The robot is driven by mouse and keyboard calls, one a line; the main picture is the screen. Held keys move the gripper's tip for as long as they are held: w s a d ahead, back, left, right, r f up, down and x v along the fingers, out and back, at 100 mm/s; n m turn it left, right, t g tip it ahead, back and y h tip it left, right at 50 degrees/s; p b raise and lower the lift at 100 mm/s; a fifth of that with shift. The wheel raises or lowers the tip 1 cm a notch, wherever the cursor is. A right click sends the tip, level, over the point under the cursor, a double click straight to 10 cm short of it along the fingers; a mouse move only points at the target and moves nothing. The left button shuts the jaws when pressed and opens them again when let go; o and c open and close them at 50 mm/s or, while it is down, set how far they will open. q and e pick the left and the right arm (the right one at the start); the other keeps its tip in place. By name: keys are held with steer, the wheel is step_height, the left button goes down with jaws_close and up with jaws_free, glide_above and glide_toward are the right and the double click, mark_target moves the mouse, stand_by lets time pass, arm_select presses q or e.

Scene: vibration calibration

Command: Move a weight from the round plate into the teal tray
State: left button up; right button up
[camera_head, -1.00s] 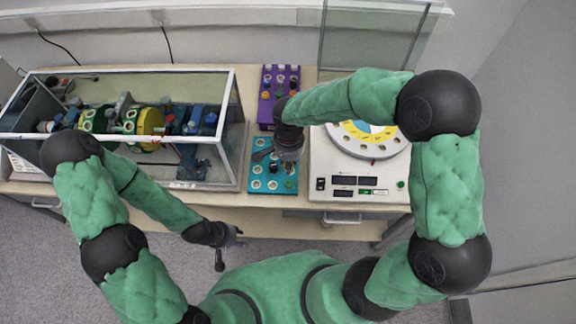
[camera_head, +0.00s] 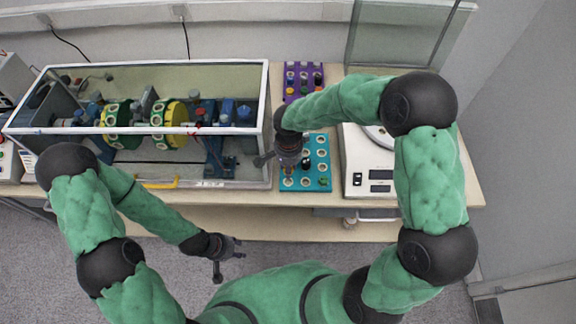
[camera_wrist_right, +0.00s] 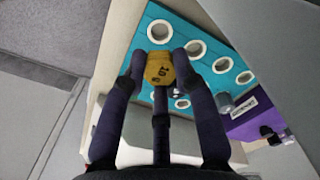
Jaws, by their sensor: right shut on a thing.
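My right gripper (camera_wrist_right: 160,67) is shut on a yellow weight (camera_wrist_right: 159,70) marked with a number, held over the teal tray (camera_wrist_right: 217,43) in the right wrist view. In the head view the right gripper (camera_head: 280,163) is at the tray's left side and the weight cannot be made out. The teal tray (camera_head: 314,175) has rows of white-rimmed round holes, some filled. The round plate (camera_head: 379,137) on the white machine is mostly hidden behind my right arm. My left gripper (camera_head: 229,258) is open and empty, in front of the bench.
A glass-walled case (camera_head: 268,100) with machinery stands left of the tray. A purple rack (camera_head: 304,69) with several weights lies behind the tray. The white machine (camera_head: 356,165) stands to the right, with a glass panel (camera_head: 395,35) behind it. The floor in front is clear.

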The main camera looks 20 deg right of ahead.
steer(key=shift+f+b, duration=1.3)
steer(key=shift+f, duration=1.05)
steer(key=shift+f+b, duration=0.25)
steer(key=shift+b, duration=0.1)
steer(key=shift+f+b, duration=0.9)
steer(key=shift+f, duration=0.05)
steer(key=o, duration=0.8)
step_height(320, 180, up, 12)
steer(key=shift+r, duration=0.1)
